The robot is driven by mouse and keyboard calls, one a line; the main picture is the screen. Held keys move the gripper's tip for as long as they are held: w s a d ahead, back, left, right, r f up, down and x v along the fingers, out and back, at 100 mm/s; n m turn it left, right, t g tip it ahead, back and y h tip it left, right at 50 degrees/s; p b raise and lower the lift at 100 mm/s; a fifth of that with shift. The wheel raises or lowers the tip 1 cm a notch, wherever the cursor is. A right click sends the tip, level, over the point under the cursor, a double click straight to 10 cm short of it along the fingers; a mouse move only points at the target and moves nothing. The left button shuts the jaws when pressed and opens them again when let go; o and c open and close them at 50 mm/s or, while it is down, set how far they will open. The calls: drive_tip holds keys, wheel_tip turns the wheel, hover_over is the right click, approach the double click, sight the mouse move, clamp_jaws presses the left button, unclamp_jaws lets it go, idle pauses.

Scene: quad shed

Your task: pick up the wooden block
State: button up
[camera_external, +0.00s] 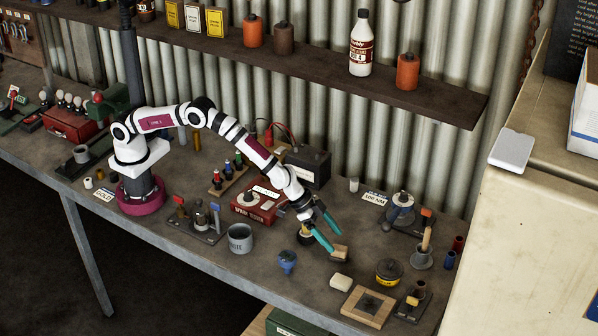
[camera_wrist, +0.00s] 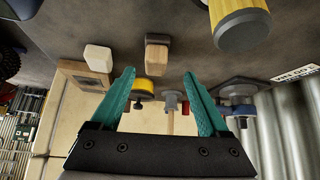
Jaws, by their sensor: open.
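The wooden block (camera_external: 340,254) is a small brown piece on the bench, just below the fingertips of my gripper (camera_external: 336,241) in the external view. In the wrist view the block (camera_wrist: 157,58) shows a tan side and a darker face, and lies between the lines of the two teal fingers, beyond their tips. My gripper (camera_wrist: 158,73) is open with nothing between its fingers. I cannot tell the exact height of the tips above the block.
A cream block (camera_external: 341,282) lies in front, near a wooden frame (camera_external: 348,305). A blue item (camera_external: 287,262) and a grey mug (camera_external: 240,238) stand left. A yellow-banded tin (camera_external: 388,271) stands right.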

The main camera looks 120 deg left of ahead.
sight(336, 247)
drive_tip(key=x, duration=0.5)
drive_tip(key=shift+d+f, duration=0.3)
drive_tip(key=shift+d, duration=0.05)
clamp_jaws()
